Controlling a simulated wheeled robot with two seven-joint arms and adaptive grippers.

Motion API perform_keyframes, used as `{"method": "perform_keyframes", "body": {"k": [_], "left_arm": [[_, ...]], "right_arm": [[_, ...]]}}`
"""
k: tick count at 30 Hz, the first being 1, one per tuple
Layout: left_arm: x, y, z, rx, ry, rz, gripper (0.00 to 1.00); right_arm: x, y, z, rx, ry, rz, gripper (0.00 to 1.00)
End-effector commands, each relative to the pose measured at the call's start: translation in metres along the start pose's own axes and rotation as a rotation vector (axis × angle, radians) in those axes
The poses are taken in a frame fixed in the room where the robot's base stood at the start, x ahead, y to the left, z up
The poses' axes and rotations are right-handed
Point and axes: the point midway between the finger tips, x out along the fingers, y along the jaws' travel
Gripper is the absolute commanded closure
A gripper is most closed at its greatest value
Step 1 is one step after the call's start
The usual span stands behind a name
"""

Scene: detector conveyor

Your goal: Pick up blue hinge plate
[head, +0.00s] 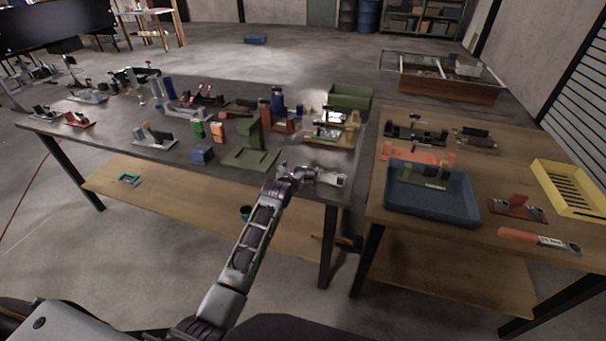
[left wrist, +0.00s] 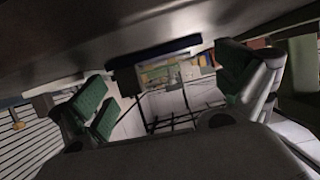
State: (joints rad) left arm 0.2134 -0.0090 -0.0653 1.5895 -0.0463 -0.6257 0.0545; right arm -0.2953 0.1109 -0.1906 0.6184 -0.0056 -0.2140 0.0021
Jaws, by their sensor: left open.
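No part shows clearly as a blue hinge plate. A small blue block (head: 202,155) lies near the front edge of the left table, and I cannot tell if it is the plate. My left gripper (head: 340,181) is open and empty over the front right corner of that table, well to the right of the blue block. Its green-padded fingers stand apart in the left wrist view (left wrist: 165,90). A dark blue bar (left wrist: 155,53) shows beyond them there, and I cannot tell what it is. My right gripper is not in view.
A green bracket (head: 250,155) stands between the blue block and my left gripper. The left table (head: 105,125) carries several other parts. Across a narrow gap, the right table (head: 385,170) holds a blue tray (head: 430,211) and a yellow tray (head: 570,190).

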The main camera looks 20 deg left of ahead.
Motion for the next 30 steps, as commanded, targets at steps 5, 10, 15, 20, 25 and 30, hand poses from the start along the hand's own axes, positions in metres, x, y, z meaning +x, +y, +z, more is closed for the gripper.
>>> {"method": "perform_keyframes", "body": {"k": [5, 10, 15, 20, 25, 30], "left_arm": [[0.000, 0.000, 0.000, 0.000, 0.000, 0.000, 0.04], [0.000, 0.000, 0.000, 0.000, 0.000, 0.000, 0.26], [0.000, 0.000, -0.001, 0.000, 0.002, 0.000, 0.45], [0.000, 0.000, -0.001, 0.000, 0.002, 0.000, 0.45], [-0.001, 0.000, -0.004, 0.000, 0.002, 0.000, 0.45], [-0.006, 0.000, -0.016, 0.000, 0.004, 0.000, 0.45]], "right_arm": [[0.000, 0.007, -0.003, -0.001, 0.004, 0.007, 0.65], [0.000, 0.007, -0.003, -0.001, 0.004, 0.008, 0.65], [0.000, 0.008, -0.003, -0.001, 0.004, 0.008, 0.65], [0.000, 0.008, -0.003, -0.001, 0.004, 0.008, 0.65], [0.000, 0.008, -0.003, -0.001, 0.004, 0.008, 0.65], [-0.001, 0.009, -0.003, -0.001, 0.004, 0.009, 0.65]]}}
